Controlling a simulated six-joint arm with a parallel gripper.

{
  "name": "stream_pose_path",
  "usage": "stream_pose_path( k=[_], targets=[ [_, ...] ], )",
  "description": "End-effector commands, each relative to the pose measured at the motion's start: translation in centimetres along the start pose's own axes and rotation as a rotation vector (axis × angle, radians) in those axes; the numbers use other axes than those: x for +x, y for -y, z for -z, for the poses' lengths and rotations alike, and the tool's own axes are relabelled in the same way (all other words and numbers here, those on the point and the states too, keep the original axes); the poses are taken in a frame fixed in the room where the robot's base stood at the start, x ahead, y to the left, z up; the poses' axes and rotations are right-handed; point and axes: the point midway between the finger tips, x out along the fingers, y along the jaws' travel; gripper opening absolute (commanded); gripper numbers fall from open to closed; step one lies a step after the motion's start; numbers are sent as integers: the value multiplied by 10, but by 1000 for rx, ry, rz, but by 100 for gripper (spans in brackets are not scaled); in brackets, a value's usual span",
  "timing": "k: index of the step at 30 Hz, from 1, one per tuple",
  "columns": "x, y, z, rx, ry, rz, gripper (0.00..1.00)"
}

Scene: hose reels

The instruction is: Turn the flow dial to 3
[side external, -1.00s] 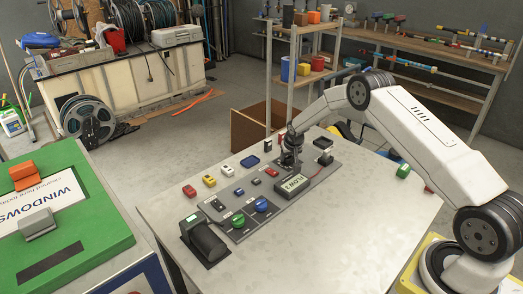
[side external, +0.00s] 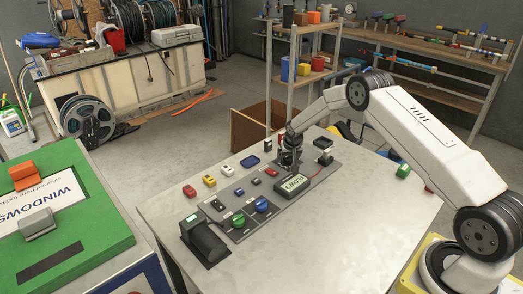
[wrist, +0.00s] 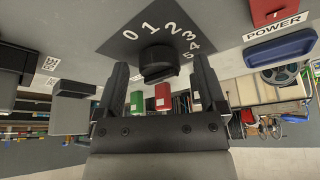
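The flow dial, a round black knob (wrist: 158,62) on a dark plate marked 0 to 5 (wrist: 128,36), is at the top middle of the wrist view. My gripper (wrist: 160,68) is open, with a finger on each side of the knob and a visible gap to both. I cannot make out a pointer on the knob. In the side external view my gripper (side external: 289,157) points down at the back of the grey panel (side external: 255,221) and hides the dial. A display (side external: 292,186) beside it reads FLOW; its last character is too small to read surely.
Green (side external: 237,220) and blue (side external: 262,205) knobs sit nearer on the panel, with a black block (side external: 204,240) at its near end. Red (side external: 189,191) and yellow (side external: 209,180) pieces line the panel's left. The table's right side (side external: 370,215) is mostly clear.

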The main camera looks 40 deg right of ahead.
Motion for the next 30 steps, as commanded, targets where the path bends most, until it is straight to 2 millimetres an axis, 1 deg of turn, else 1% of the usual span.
stream_pose_path(
  k=[7, 13, 17, 30],
  targets=[
    [-2, 0, 0, 0, 0, 0, 90],
    [-11, 0, 0, 0, 0, 0, 90],
    [-22, 0, 0, 0, -1, 0, 90],
    [-68, 0, 1, 0, -1, 0, 90]
  ],
)
